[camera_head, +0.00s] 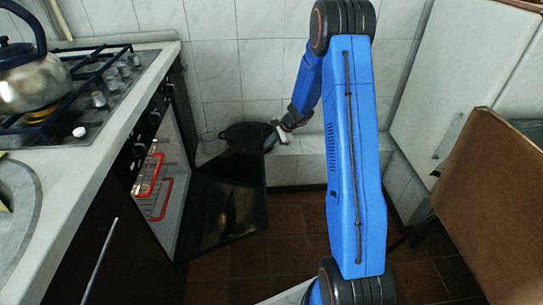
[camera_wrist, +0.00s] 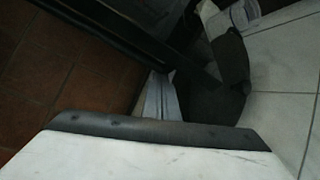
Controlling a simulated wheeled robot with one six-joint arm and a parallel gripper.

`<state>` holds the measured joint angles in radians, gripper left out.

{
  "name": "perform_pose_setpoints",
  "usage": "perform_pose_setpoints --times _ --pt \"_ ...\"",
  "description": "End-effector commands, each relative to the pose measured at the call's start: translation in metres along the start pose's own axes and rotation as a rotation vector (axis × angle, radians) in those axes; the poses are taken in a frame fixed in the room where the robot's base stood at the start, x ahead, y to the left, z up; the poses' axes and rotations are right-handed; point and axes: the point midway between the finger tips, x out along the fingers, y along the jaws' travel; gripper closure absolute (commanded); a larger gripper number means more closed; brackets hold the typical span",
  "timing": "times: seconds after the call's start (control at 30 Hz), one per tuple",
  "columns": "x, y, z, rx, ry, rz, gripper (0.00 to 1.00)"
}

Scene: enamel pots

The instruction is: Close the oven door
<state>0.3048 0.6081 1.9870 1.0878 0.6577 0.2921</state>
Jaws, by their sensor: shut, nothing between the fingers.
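The oven door (camera_head: 228,212) is black and glossy and stands wide open, reaching out to the right from the oven front over the floor. In the wrist view a dark slanting edge (camera_wrist: 115,42), which looks like part of the door, crosses the upper left. The oven (camera_head: 158,205) shows its lit inside, with red-handled racks (camera_head: 163,190). My gripper (camera_head: 271,141) is shut and empty, near the door's far outer corner. I cannot tell whether it touches the door.
A dark round pan or lid (camera_head: 243,131) sits on the tiled ledge (camera_head: 300,146) behind the door. A kettle (camera_head: 32,82) stands on the hob at left. A brown chair back or board (camera_head: 492,195) is at right. Tiled floor (camera_head: 290,235) shows between.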

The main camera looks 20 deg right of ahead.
Motion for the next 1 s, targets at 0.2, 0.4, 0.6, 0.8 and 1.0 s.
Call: perform_pose_setpoints --times 0.2,0.4,0.6,0.8,1.0 --pt "-0.019 -0.021 0.041 -0.024 0.089 0.043 1.00" --pt "-0.030 -0.035 0.067 -0.034 0.158 0.076 1.00" --pt "-0.038 -0.048 0.092 -0.034 0.186 0.089 1.00" --pt "-0.045 -0.063 0.122 -0.036 0.185 0.088 1.00" --pt "-0.049 -0.079 0.153 -0.034 0.185 0.088 1.00"
